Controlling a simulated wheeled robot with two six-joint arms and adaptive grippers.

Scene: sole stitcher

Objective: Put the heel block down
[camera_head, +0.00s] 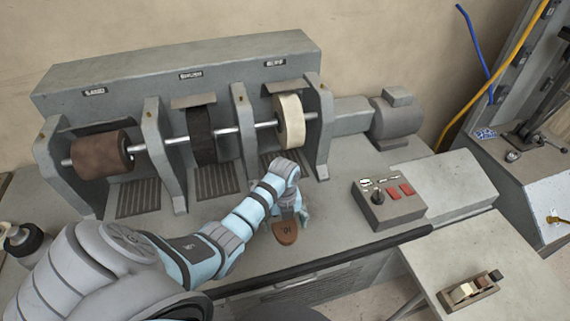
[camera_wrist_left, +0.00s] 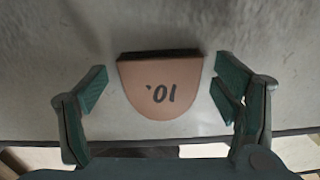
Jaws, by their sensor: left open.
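The heel block (camera_head: 286,232) is a brown, rounded piece marked "10." and it rests on the grey machine bench below the white buffing wheel. In the left wrist view the heel block (camera_wrist_left: 162,88) lies flat with its dark straight edge away from me. My left gripper (camera_wrist_left: 162,92) is open, with one green finger on each side of the block and a gap on both sides. In the head view my left gripper (camera_head: 290,208) is over the block and partly hidden by my own wrist. My right gripper is not in view.
Behind stand a brown sanding wheel (camera_head: 101,155), a dark brush wheel (camera_head: 201,135) and a white buffing wheel (camera_head: 290,121). A control box (camera_head: 389,204) with a knob and red buttons stands to the right. A small tray (camera_head: 470,291) of blocks sits on the side table (camera_head: 515,265).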

